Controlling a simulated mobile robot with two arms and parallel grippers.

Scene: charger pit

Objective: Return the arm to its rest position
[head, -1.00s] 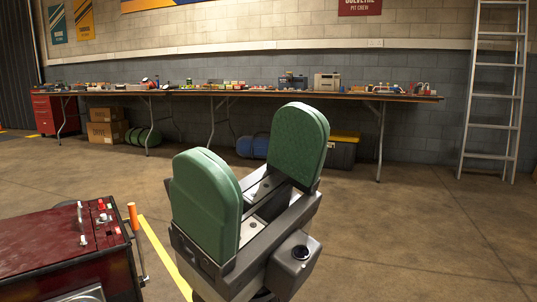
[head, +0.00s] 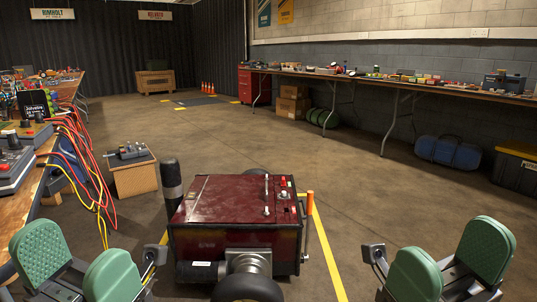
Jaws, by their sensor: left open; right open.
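My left gripper (head: 78,266) is at the lower left of the head view, its two green padded fingers spread apart with nothing between them. My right gripper (head: 450,262) is at the lower right, also with its green fingers apart and empty. Both are at the bottom of the picture, on either side of a dark red wheeled machine (head: 232,208). The lower parts of both arms are cut off by the bottom edge.
A cluttered bench (head: 30,180) with red and yellow cables runs along the left, close to my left gripper. A cardboard box (head: 135,178) stands beside it. A long table (head: 400,84) lines the right wall. Cones (head: 208,88) stand far back. The middle floor is clear.

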